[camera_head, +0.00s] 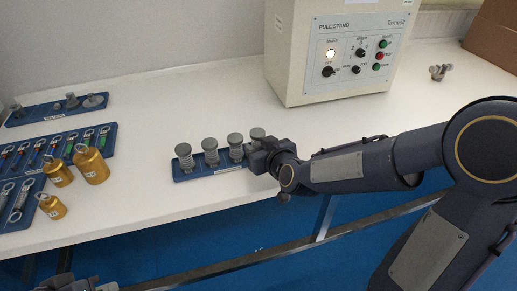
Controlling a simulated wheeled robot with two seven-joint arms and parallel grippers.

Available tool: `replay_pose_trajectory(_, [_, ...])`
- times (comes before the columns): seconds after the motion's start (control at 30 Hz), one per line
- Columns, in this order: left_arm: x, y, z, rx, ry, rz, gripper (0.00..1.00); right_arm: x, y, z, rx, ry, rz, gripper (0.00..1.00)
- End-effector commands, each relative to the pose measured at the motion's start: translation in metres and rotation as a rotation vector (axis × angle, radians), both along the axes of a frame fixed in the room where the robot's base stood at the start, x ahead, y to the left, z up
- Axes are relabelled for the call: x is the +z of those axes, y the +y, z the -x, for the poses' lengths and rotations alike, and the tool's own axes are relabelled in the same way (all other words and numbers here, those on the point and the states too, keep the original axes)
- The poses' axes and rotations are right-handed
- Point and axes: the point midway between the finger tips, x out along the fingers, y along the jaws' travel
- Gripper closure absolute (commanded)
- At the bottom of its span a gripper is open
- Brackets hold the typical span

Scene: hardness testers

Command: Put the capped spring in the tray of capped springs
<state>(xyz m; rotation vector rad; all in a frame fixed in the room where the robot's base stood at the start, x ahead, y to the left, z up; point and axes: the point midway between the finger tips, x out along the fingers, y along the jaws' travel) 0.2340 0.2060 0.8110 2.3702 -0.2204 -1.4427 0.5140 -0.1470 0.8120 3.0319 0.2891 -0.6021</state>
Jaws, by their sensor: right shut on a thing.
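The blue tray of capped springs (205,173) lies near the front edge of the white table. Three grey capped springs (210,152) stand upright in a row along it. A further capped spring (257,134) is at the right end of the row, its grey cap showing. My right gripper (262,151) is shut on that spring, at the tray's right end. The gripper hides the spring's lower part, so I cannot tell whether it touches the tray. My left gripper (88,286) shows only partly at the bottom left edge, away from the tray; its fingers are unclear.
Brass weights (90,165) stand at the left beside blue trays of hooks and spring scales (70,142). Another blue tray (40,115) holds grey parts behind. The pull stand (320,90) stands behind the spring tray. A small metal part (438,72) lies at the right. The middle table is clear.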

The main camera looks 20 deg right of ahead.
Motion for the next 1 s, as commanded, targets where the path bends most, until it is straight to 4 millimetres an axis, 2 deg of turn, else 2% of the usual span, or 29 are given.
replay_pose_trajectory(0.27, [-0.003, 0.0, 0.0, 0.0, -0.001, 0.0, 1.0, -0.002, 0.0, 0.0, 0.0, 0.0, 0.0, 0.89])
replay_pose_trajectory(0.3, [-0.001, 0.0, 0.0, 0.0, 0.0, 0.0, 1.0, -0.001, 0.0, 0.0, 0.0, 0.0, 0.0, 0.59])
replay_pose_trajectory(0.33, [-0.001, 0.0, 0.0, 0.0, 0.0, 0.0, 1.0, -0.001, 0.0, 0.0, 0.0, 0.0, 0.0, 0.56])
replay_pose_trajectory(0.7, [0.003, 0.0, 0.0, 0.0, 0.0, 0.0, 1.0, 0.004, -0.001, 0.003, 0.0, 0.0, 0.0, 0.56])
replay_pose_trajectory(0.87, [0.01, 0.0, 0.0, 0.0, 0.0, 0.0, 1.0, 0.016, -0.006, 0.026, -0.001, -0.002, -0.001, 0.56])
replay_pose_trajectory(1.0, [0.019, 0.0, 0.0, 0.0, 0.0, 0.0, 1.0, 0.029, -0.011, 0.055, 0.0, -0.003, -0.001, 0.56])
